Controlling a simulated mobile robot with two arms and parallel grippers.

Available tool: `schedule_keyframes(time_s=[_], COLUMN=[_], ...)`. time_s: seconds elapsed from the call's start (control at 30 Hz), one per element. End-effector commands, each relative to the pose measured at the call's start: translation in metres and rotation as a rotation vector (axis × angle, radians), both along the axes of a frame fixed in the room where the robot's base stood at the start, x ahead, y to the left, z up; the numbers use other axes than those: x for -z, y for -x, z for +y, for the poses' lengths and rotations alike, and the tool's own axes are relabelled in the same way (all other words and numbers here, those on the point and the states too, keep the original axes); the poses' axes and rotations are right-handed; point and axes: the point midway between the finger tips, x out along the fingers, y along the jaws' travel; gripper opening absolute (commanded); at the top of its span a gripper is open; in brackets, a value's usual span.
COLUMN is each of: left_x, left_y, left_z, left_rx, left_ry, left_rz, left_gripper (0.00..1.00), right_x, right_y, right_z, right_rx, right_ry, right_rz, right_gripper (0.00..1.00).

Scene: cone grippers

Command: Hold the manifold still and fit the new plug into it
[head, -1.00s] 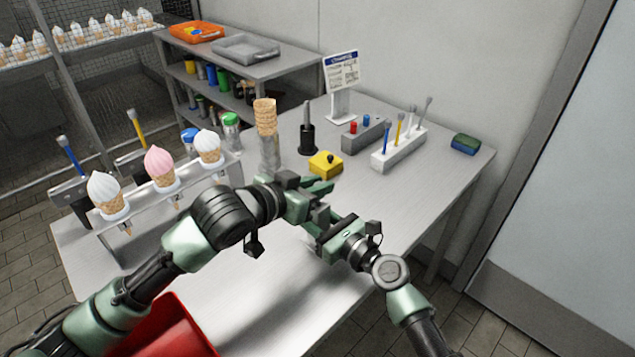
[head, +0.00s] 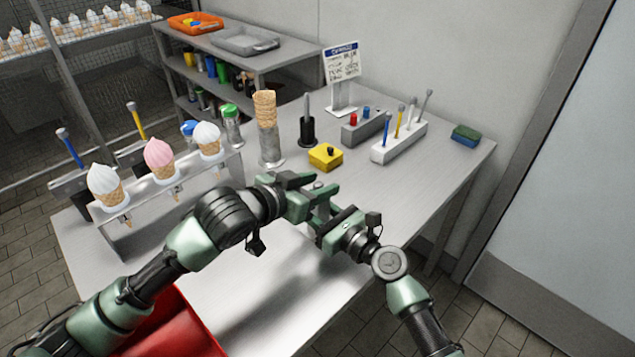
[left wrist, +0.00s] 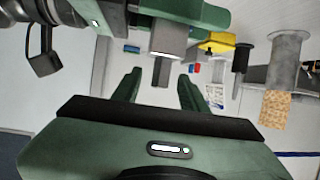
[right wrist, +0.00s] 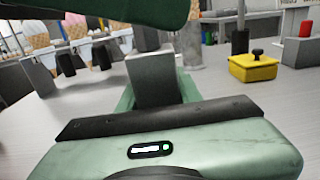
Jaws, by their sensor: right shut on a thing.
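A grey block, which looks like the manifold (right wrist: 153,80), is between the fingers of my right gripper (head: 322,222), shut on it above the table. It also shows in the left wrist view (left wrist: 168,40), with a darker grey part below it. My left gripper (left wrist: 157,78) is open; its fingers stand apart with the block just beyond their tips. I cannot tell if they touch it. In the head view my left gripper (head: 322,187) is close beside the right one, and the block is mostly hidden. A red plug (head: 353,119) and a blue plug (head: 366,112) stand in a grey holder (head: 368,128).
A yellow box with a black knob (head: 325,157), a dark upright post (head: 307,130) and a cone stack (head: 266,120) stand behind the grippers. An ice-cream rack (head: 150,205) is at left, a red bin (head: 185,325) in front.

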Motion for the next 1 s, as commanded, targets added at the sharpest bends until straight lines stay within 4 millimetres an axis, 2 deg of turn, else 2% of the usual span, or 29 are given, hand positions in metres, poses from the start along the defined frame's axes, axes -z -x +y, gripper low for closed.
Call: schedule_keyframes(time_s=[0.4, 0.8, 1.0], left_x=[-0.003, -0.032, -0.042], left_y=[0.005, 0.062, 0.081], left_z=[0.005, 0.052, 0.068], left_rx=[-0.001, -0.001, -0.001], left_ry=[-0.001, -0.002, -0.001], left_rz=[0.001, 0.001, 0.001], left_gripper=[0.44, 0.44, 0.44], right_x=[0.0, 0.0, 0.0], right_y=[0.0, 0.0, 0.0], right_z=[0.0, 0.0, 0.0], right_rx=[0.0, 0.0, 0.0], right_ry=[0.0, 0.0, 0.0], right_rz=[0.0, 0.0, 0.0], right_gripper=[0.0, 0.0, 0.0])
